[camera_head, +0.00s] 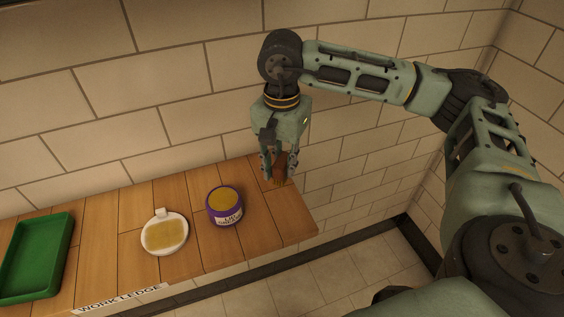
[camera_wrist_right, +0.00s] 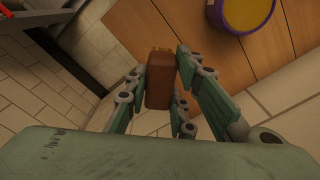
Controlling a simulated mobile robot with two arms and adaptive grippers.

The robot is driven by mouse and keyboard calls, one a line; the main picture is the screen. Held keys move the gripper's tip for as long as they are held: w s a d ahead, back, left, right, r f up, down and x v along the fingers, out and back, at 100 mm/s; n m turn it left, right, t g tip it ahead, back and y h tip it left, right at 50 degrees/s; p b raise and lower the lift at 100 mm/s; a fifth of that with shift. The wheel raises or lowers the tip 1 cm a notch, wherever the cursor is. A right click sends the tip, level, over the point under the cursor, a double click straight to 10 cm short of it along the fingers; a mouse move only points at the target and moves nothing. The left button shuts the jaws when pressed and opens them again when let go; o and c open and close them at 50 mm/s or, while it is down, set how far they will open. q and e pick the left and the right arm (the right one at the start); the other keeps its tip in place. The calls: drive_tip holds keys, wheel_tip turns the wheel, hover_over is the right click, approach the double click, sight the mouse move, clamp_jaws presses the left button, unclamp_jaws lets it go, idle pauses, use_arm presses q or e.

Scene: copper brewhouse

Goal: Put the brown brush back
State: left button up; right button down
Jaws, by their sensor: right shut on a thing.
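The brown brush (camera_wrist_right: 159,80) is between the fingers of my right gripper (camera_wrist_right: 165,92) in the right wrist view. In the head view the brush (camera_head: 280,172) shows as a small dark brown block between the fingertips. My right gripper (camera_head: 279,176) is shut on it and points down near the back right part of the wooden work ledge (camera_head: 120,230). I cannot tell whether the brush touches the ledge. My left gripper does not show.
A purple tub (camera_head: 225,207) with a yellow-brown top stands left of the gripper. A white dish (camera_head: 165,233) with a yellowish pad lies farther left, and a green tray (camera_head: 38,255) at the far left. Brick wall rises behind; the ledge ends at the right.

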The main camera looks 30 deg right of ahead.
wheel_tip(320, 180, down, 6)
drive_tip(key=b, duration=0.5)
drive_tip(key=shift+f, duration=0.2)
drive_tip(key=shift+f+b, duration=0.65)
drive_tip(key=shift+b, duration=0.2)
drive_tip(key=shift+f+b, duration=0.4)
drive_tip(key=c, duration=1.8)
unclamp_jaws()
drive_tip(key=shift+o, duration=0.3)
drive_tip(key=o, duration=0.5)
drive_tip(key=shift+r, duration=0.1)
